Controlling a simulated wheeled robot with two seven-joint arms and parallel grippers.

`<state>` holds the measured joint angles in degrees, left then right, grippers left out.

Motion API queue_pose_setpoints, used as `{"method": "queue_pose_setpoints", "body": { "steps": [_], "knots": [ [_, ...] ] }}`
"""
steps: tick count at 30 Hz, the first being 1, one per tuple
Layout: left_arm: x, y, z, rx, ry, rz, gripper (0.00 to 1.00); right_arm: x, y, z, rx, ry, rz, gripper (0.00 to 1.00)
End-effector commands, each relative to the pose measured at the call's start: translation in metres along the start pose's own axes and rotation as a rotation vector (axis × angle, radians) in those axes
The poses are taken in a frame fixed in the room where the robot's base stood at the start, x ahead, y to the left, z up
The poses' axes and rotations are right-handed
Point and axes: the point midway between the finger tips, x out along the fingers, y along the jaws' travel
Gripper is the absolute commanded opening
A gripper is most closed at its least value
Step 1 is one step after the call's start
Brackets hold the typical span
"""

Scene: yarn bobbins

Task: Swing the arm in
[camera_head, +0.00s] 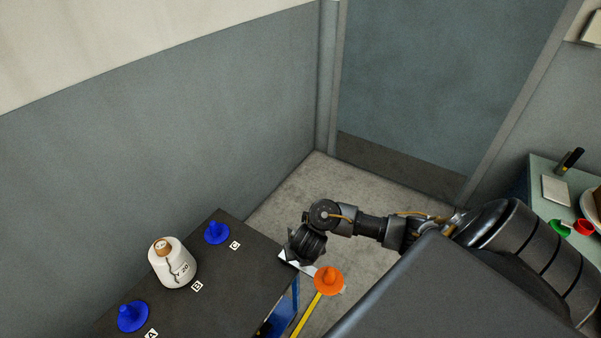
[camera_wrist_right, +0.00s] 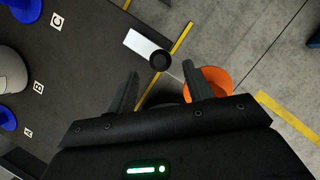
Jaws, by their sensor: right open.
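My right gripper (camera_head: 305,246) reaches in from the right, over the right edge of the dark table. In the right wrist view its fingers (camera_wrist_right: 160,70) are apart with nothing gripped. A black round knob (camera_wrist_right: 161,60) lies in line with the gap, by a white plate (camera_wrist_right: 147,43). The white plate (camera_head: 290,260) is partly hidden by the gripper in the head view. An orange peg with a round base (camera_head: 328,279) stands off the table's edge. It also shows in the right wrist view (camera_wrist_right: 212,79), partly behind a finger. Any link from knob to peg is mostly hidden.
The dark table (camera_head: 222,274) bears a white bobbin (camera_head: 174,266) by label B and blue pegs by A (camera_head: 133,316) and C (camera_head: 217,232). A side table (camera_head: 549,170) with small items stands far right. The grey floor beyond is clear.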

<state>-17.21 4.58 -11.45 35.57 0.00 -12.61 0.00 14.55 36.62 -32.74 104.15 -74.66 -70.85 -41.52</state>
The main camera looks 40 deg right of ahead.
Motion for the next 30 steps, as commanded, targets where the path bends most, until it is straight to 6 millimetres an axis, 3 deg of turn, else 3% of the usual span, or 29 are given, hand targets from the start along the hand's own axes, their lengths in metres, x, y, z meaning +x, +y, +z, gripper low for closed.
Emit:
{"method": "queue_pose_setpoints", "body": {
  "steps": [1, 3, 12, 25, 30],
  "knots": [
    [0.017, 0.000, 0.002, 0.000, -0.001, 0.000, 0.66, 0.018, -0.001, -0.004, 0.001, 0.000, -0.002, 0.51],
    [0.028, 0.000, 0.003, 0.000, -0.001, 0.000, 0.66, 0.032, -0.001, -0.004, 0.003, 0.000, -0.002, 0.51],
    [0.054, 0.001, 0.005, 0.000, -0.001, 0.000, 0.66, 0.071, -0.001, -0.002, 0.002, 0.001, -0.001, 0.51],
    [0.056, 0.001, 0.006, 0.000, -0.001, 0.000, 0.66, 0.077, 0.000, 0.000, 0.002, 0.001, 0.000, 0.51],
    [0.056, 0.001, 0.005, 0.000, -0.001, 0.000, 0.66, 0.077, 0.000, 0.000, 0.002, 0.001, 0.000, 0.29]
  ]
}}
